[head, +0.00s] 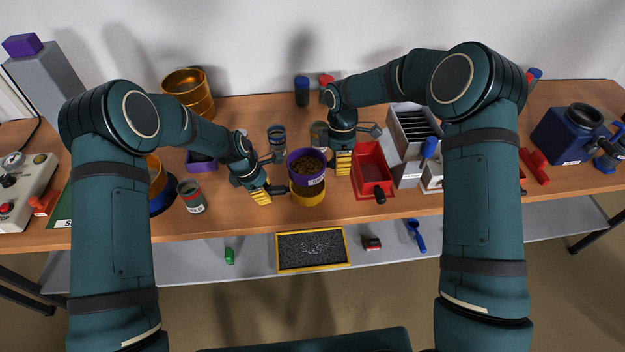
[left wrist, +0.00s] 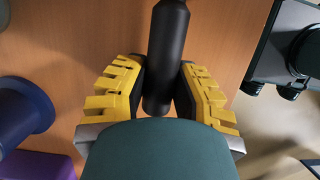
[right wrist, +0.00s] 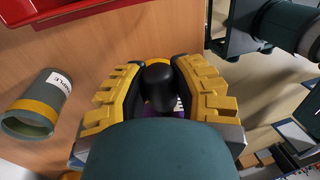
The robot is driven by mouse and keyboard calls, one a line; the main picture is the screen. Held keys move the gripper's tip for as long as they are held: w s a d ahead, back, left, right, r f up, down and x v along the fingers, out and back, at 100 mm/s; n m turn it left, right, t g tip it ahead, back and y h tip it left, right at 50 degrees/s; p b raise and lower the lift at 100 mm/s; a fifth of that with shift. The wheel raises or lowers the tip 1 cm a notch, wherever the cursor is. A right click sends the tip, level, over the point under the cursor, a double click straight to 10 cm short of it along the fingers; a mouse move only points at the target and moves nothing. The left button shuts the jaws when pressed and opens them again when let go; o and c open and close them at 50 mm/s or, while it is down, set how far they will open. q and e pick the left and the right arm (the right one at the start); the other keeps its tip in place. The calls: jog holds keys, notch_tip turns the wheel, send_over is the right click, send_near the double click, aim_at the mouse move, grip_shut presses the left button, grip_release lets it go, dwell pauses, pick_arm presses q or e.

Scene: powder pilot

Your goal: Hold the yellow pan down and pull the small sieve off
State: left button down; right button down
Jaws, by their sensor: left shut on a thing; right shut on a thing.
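The small purple sieve (head: 307,170) with brown grains inside sits on the yellow pan (head: 308,197) near the middle of the bench. My left gripper (head: 265,193) is left of the pan, shut on a black handle (left wrist: 166,55) that appears to be the pan's. My right gripper (head: 342,165) is just right of the sieve, shut on a black handle (right wrist: 158,85); a bit of purple shows beyond it. Where each handle joins its vessel is hidden, so I cannot tell whether sieve and pan are apart.
A red tray (head: 371,150) stands close right of my right gripper. A labelled can (head: 191,196) and a blue-based golden sieve (head: 160,200) stand left. Small containers (head: 277,138) stand behind the purple sieve. A lower shelf holds a yellow-framed screen (head: 312,233).

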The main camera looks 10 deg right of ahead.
jog(key=shift+r, duration=0.1)
jog(key=shift+r, duration=1.85)
pick_arm(q)
jog(key=c, duration=0.8)
grip_release()
jog(key=shift+o, duration=0.2)
jog(key=shift+v, duration=3.75)
jog(key=shift+r, duration=0.1)
